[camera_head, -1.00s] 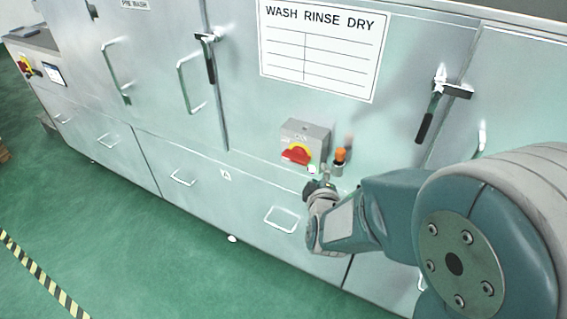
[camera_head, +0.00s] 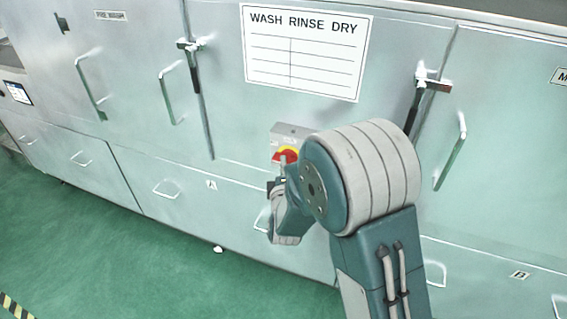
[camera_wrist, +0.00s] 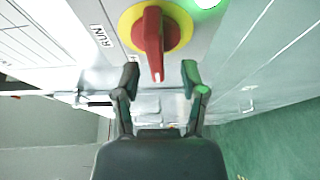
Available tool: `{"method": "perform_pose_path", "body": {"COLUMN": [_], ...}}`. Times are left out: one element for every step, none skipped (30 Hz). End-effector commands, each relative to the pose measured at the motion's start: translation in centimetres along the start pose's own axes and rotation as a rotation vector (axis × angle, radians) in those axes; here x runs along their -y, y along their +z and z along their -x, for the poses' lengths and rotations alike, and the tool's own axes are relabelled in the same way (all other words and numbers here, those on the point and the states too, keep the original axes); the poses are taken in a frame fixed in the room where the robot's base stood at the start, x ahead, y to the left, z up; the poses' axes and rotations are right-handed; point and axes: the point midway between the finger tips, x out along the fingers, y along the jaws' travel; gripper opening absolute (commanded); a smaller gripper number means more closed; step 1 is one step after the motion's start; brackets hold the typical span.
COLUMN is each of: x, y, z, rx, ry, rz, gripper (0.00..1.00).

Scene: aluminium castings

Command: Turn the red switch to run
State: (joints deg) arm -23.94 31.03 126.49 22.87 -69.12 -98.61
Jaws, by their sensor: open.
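The red switch (camera_wrist: 152,38) is a handle on a round yellow plate, at the top of the wrist view. Its narrow end points down the picture, between my fingertips. The word RUN (camera_wrist: 101,36) is printed to the left of the plate, and the handle does not point at it. In the head view the red switch (camera_head: 284,157) is on a grey box on the machine front, partly covered by my arm. My gripper (camera_wrist: 160,76) is open, with one finger on each side of the handle's end. I cannot tell whether a finger touches it.
A green light (camera_wrist: 206,3) glows beside the switch. The metal machine front carries a WASH RINSE DRY sign (camera_head: 304,50), black-handled latches (camera_head: 191,62) and several loop handles (camera_head: 450,152). The green floor (camera_head: 110,260) in front is clear, with a striped line at the left.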

Motion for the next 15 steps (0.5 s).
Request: {"method": "perform_pose_path", "body": {"x": [0.0,-0.1,-0.1,-0.1,-0.1,-0.1,-0.1,-0.1,-0.1,-0.1,-0.1,-0.1,-0.1,-0.1,-0.1], "y": [0.2,0.2,0.4,0.5,0.5,0.6,0.6,0.6,0.6,0.5,0.4,0.3,0.2,0.2,0.2], "z": [-0.7,-1.0,-1.3,-1.5,-1.6,-1.8,-1.8,-1.9,-1.9,-1.9,-1.9,-1.9,-1.9,-1.9,-1.9], "rx": [0.003,0.003,0.003,0.003,0.002,0.002,0.002,0.002,0.002,0.002,0.002,0.002,0.002,0.002,0.002], "ry": [0.002,0.001,0.001,0.001,0.001,0.001,0.000,0.000,0.001,0.001,0.000,0.000,0.000,0.000,0.000], "rz": [-0.001,-0.002,-0.003,-0.004,-0.004,-0.004,-0.005,-0.005,-0.004,-0.004,-0.003,-0.002,-0.002,-0.001,-0.001], "gripper": [0.54,0.54,0.54,0.54,0.54,0.54,0.54,0.54,0.54,0.54,0.54,0.54,0.54,0.54,0.36]}}
